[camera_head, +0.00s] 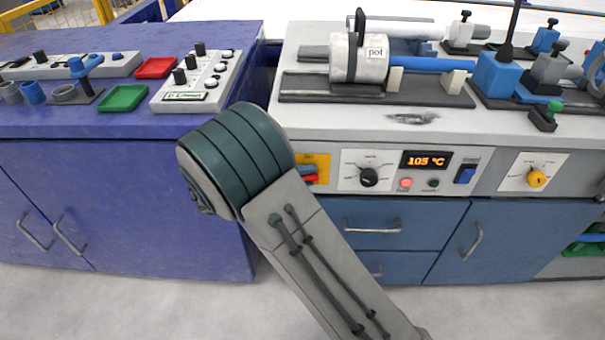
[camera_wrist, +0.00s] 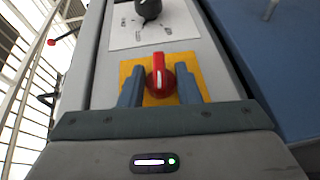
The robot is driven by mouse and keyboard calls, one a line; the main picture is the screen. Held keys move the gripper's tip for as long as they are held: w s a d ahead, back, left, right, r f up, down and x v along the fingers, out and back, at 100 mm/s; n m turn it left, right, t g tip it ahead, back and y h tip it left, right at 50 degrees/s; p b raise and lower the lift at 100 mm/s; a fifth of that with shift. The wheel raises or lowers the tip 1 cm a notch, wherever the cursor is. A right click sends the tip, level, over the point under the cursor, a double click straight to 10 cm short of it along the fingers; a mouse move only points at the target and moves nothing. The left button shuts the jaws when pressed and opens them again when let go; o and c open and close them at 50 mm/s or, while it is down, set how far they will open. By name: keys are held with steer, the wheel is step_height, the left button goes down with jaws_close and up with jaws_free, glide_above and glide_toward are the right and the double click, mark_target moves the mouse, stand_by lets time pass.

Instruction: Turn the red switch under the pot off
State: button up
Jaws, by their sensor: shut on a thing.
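The red switch (camera_wrist: 158,77) sits on a yellow plate (camera_wrist: 147,66) on the grey front panel. Its grip stands roughly upright in the wrist view. My gripper (camera_wrist: 159,70) has its two blue-grey fingers on either side of the switch and is shut on it. In the head view the red switch (camera_head: 309,169) and yellow plate (camera_head: 321,161) show only in part beside my arm, which hides most of my gripper. The pot (camera_head: 358,62), a pale cylinder with a black band, lies on the counter above.
A black dial (camera_head: 369,177), a display reading 105 °C (camera_head: 425,160), a lit red button (camera_head: 405,183) and a blue switch (camera_head: 466,174) are to the right. A yellow knob (camera_head: 537,179) is farther right. A purple cabinet (camera_head: 110,190) stands at left.

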steer(key=shift+f+t+h, duration=0.1)
steer(key=shift+t+h, duration=0.2)
steer(key=shift+h, duration=0.3)
steer(key=o, duration=0.6)
steer(key=p+v, duration=0.2)
steer(key=v, duration=1.2)
steer(key=shift+w+p, duration=0.1)
steer(key=shift+p, duration=0.25)
